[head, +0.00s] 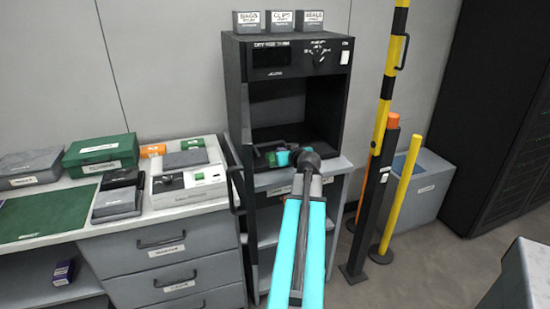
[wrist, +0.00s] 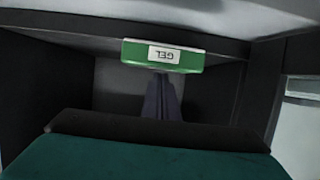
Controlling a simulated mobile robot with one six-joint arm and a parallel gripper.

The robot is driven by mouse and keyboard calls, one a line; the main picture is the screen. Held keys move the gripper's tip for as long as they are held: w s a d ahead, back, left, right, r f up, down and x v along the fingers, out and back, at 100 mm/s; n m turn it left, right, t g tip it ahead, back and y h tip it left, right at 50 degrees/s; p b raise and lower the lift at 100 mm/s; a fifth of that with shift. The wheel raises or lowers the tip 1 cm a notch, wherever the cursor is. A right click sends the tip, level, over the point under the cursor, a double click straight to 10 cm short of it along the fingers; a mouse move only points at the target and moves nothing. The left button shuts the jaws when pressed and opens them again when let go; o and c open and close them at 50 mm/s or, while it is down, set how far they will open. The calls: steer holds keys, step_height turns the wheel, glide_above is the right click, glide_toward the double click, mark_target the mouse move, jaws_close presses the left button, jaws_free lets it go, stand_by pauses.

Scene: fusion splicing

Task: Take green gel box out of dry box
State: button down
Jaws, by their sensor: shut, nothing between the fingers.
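The dry box (head: 234,95) is a dark cabinet on a grey stand, its front open. The green gel box (wrist: 134,56) is inside it, with a white GEL label that reads upside down in the wrist view. In the head view, only a small green patch of it seems to show beside my wrist. My gripper (wrist: 164,82) is shut and empty, its dark fingers pointing at the middle of the gel box. The fingertips end at the box's edge in the picture; I cannot tell whether they touch it. In the head view, my arm hides the fingers.
The dry box's open door (head: 236,185) stands on the left of the opening. Small boxes labelled bags, clips and seals (head: 313,20) sit on top. A bench (head: 60,235) with a green case (head: 100,150) and a splicer-like device (head: 188,185) is left. Yellow posts (head: 402,190) stand right.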

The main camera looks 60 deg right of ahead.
steer(key=shift+w+a+r, duration=0.1)
steer(key=shift+w, duration=0.05)
steer(key=shift+w+r, duration=0.1)
steer(key=shift+r, duration=0.15)
steer(key=s+a+b, duration=0.5)
steer(key=s, duration=0.2)
steer(key=shift+s+a+b, duration=0.2)
steer(key=shift+s+b, duration=0.1)
steer(key=shift+s, duration=0.05)
steer(key=b, duration=0.3)
steer(key=shift+s+a+b, duration=0.15)
steer(key=shift+s+b, duration=0.1)
steer(key=shift+b, duration=0.05)
steer(key=s+a+b, duration=0.1)
steer(key=b, duration=0.6)
steer(key=shift+s+b, duration=0.2)
steer(key=shift+b, duration=0.15)
steer(key=shift+s+a+r+b, duration=0.1)
steer(key=shift+s+a+b, duration=0.15)
steer(key=shift+b, duration=0.35)
